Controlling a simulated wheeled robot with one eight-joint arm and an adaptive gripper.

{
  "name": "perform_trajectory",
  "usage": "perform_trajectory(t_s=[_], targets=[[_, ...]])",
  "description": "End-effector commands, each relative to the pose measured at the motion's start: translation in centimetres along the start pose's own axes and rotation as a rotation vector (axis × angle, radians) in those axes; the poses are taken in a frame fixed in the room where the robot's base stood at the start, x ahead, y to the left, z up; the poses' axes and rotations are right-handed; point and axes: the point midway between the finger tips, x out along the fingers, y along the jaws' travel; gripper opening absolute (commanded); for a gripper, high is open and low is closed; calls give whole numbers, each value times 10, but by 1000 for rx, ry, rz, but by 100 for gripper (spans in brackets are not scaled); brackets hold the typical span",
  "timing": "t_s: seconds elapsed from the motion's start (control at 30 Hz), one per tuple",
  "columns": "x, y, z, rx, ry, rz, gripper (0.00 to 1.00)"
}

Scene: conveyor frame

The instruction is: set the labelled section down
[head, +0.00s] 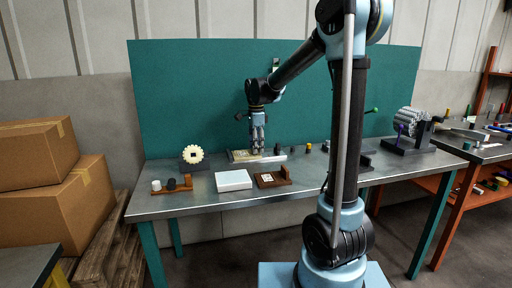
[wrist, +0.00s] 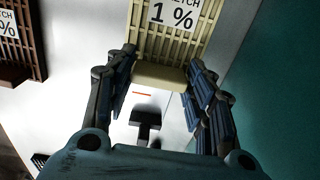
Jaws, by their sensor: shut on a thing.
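The labelled section is a beige slatted piece (wrist: 172,45) with a white label reading "1 %", at the top of the wrist view. In the head view the pale section (head: 240,156) is low at the table's back, below my gripper (head: 258,150). My gripper points down. In the wrist view my gripper (wrist: 160,72) has its fingers on both sides of the section's plain beige end block and is shut on it. The section looks level and close to the metal table top (head: 325,186); I cannot tell whether it touches. Its far end is cut off in the wrist view.
A brown labelled section (head: 271,179) lies in front, beside a white box (head: 233,180). A cream gear (head: 193,154) and a wooden stand (head: 172,187) are left. A small dark cylinder (head: 278,150) stands right. The green panel (head: 190,90) rises close behind.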

Motion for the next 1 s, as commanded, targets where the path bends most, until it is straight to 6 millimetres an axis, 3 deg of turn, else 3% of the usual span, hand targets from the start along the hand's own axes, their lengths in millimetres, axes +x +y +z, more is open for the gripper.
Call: perform_trajectory(t_s=[0.3,0.33,0.4,0.8,1.0], targets=[[2,0,0,0,0,0,19],[2,0,0,0,0,0,54],[2,0,0,0,0,0,69],[0,0,0,0,0,0,69],[-20,0,0,0,0,0,69]])
